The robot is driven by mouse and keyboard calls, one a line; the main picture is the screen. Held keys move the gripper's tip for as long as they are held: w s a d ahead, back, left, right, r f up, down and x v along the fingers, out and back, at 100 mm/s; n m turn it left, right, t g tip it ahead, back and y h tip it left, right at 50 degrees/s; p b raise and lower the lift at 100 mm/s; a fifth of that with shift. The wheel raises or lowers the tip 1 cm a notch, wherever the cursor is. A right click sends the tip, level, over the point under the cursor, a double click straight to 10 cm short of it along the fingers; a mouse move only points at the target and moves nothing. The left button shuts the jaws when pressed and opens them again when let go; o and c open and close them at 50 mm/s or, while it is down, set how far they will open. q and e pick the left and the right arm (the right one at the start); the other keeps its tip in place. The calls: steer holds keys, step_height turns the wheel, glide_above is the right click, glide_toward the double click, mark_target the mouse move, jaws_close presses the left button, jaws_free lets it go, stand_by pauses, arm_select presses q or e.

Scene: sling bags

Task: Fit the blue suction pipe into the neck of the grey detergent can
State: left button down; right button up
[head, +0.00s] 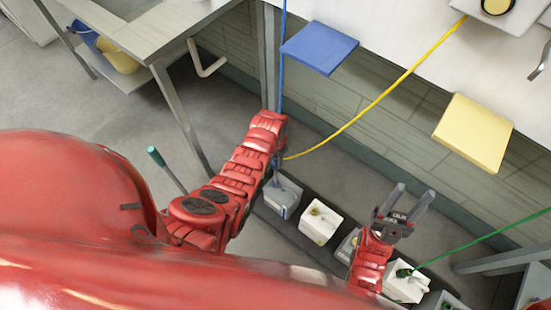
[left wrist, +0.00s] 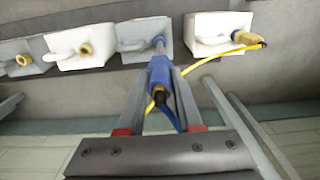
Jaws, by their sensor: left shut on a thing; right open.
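The blue suction pipe (left wrist: 160,73) is held between the fingers of my left gripper (left wrist: 162,80), which is shut on its blue head. Its thin grey tube points at the grey detergent can (left wrist: 132,32) and its end meets the top of the can around the neck. I cannot tell how deep the tube sits. In the head view the grey can (head: 284,198) stands just below my left gripper (head: 277,165), and my arm partly covers the pipe. My right gripper (head: 405,202) is open and empty, above the row of cans to the right.
A white can (head: 320,222) stands right of the grey one. A white can with a yellow pipe (left wrist: 238,38) stands on the other side. More cans, one with a green hose (head: 480,238), continue right. A yellow hose (head: 380,97) and blue hose (head: 282,70) hang nearby.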

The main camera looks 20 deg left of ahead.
arm_select(q)
step_height(320, 180, down, 7)
steer(key=b, duration=0.5)
stand_by(2.0)
steer(key=shift+f+b, duration=3.7)
steer(key=shift+f, duration=0.7)
steer(key=c, duration=0.5)
jaws_free()
steer(key=shift+r, duration=0.1)
steer(key=shift+r+p, duration=0.3)
steer(key=shift+r, duration=0.15)
step_height(320, 180, up, 16)
steer(key=shift+r+p, duration=0.25)
steer(key=shift+p, duration=0.75)
